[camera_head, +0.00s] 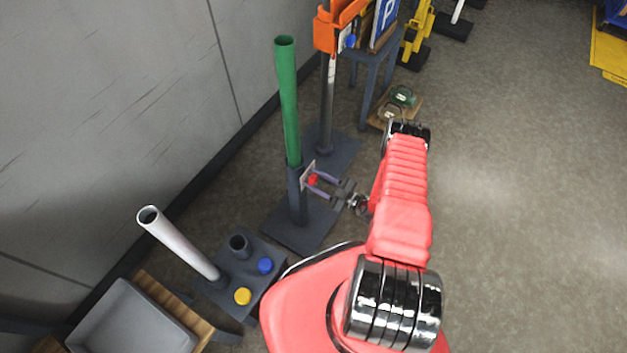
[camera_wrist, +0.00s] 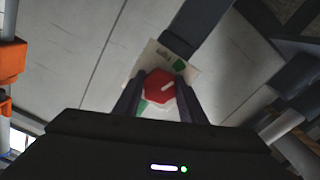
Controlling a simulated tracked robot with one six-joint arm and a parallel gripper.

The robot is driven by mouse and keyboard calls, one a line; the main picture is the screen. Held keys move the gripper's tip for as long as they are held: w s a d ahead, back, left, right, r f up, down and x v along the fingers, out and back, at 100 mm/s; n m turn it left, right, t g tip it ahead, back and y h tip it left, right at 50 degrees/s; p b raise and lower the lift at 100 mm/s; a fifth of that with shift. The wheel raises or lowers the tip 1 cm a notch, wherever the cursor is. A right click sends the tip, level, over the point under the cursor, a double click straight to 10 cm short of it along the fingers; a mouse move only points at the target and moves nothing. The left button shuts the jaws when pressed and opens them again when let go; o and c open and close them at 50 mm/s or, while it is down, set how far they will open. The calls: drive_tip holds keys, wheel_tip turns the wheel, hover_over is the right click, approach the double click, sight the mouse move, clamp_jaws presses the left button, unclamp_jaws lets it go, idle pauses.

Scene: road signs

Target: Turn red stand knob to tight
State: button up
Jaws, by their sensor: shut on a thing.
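The red knob (camera_head: 313,180) sits on the side of a dark stand (camera_head: 297,205) that holds an upright green pole (camera_head: 288,100). My gripper (camera_head: 318,181) reaches the knob from the right, with its fingers around it. In the wrist view the red knob (camera_wrist: 159,87) lies between the two dark fingers of my gripper (camera_wrist: 160,95), which are shut on it. The knob has a white mark pointing to its upper right. Behind it is a pale plate (camera_wrist: 140,65) with a green patch at upper right and another green area at lower left.
A base with a leaning white pole (camera_head: 180,243), an empty socket, a blue knob (camera_head: 265,265) and a yellow knob (camera_head: 242,296) stands at the lower left. A grey tray (camera_head: 130,315) is nearby. An orange-topped stand (camera_head: 327,105) stands behind. Open floor lies to the right.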

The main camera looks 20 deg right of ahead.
drive_tip(key=shift+s+a+f, duration=0.2)
drive_tip(key=shift+f, duration=0.05)
drive_tip(key=o, duration=1.1)
drive_tip(key=shift+w+d+r, duration=0.1)
drive_tip(key=shift+w+r, duration=0.05)
drive_tip(key=shift+c, duration=0.2)
drive_tip(key=v, duration=1.4)
drive_tip(key=shift+w, duration=0.1)
